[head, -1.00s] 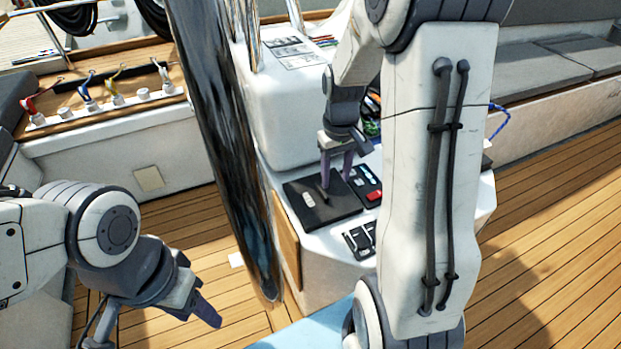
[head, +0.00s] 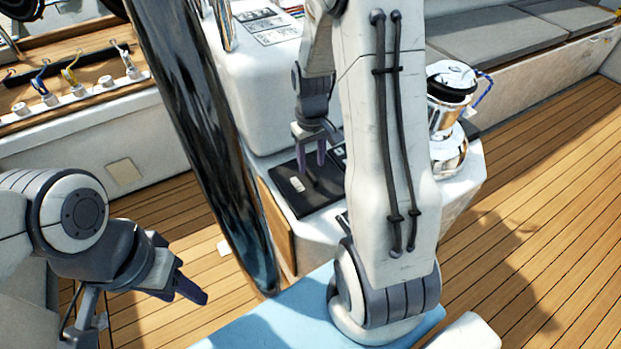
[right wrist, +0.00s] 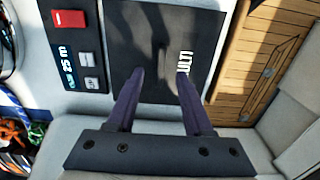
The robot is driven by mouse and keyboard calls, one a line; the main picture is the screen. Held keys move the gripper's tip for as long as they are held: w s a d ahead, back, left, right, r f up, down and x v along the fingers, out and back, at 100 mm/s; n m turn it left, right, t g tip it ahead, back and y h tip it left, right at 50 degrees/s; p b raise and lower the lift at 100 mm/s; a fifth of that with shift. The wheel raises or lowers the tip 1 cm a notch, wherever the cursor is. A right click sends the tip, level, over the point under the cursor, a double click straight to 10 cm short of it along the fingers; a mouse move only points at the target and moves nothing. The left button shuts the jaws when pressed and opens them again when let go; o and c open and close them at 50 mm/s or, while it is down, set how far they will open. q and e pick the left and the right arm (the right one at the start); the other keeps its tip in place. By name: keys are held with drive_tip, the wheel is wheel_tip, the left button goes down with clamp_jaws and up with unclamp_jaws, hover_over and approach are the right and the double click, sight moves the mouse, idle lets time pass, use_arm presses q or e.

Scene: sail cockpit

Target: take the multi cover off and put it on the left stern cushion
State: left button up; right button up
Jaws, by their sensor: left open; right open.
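The multi cover (head: 322,190) is a flat black square panel on the white pedestal in the head view. In the right wrist view the cover (right wrist: 207,35) bears the white word MULTI, and a raised dark grip stands at its middle. My right gripper (head: 311,162) is open over the cover. In the right wrist view its two fingers (right wrist: 158,74) are spread on either side of the grip; I cannot tell whether they touch it. My left gripper (head: 190,288) is open and empty, low at the left. I cannot tell which cushion is the left stern one.
Grey cushions (head: 505,38) lie on the bench at the upper right. A shiny winch (head: 447,120) stands on the pedestal, right of my right arm. An instrument panel (right wrist: 80,50) adjoins the cover. Wooden deck at right is open.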

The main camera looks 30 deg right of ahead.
sight(310, 173)
drive_tip(key=f, duration=0.4)
drive_tip(key=shift+w, duration=0.2)
clamp_jaws()
drive_tip(key=shift+r, duration=0.15)
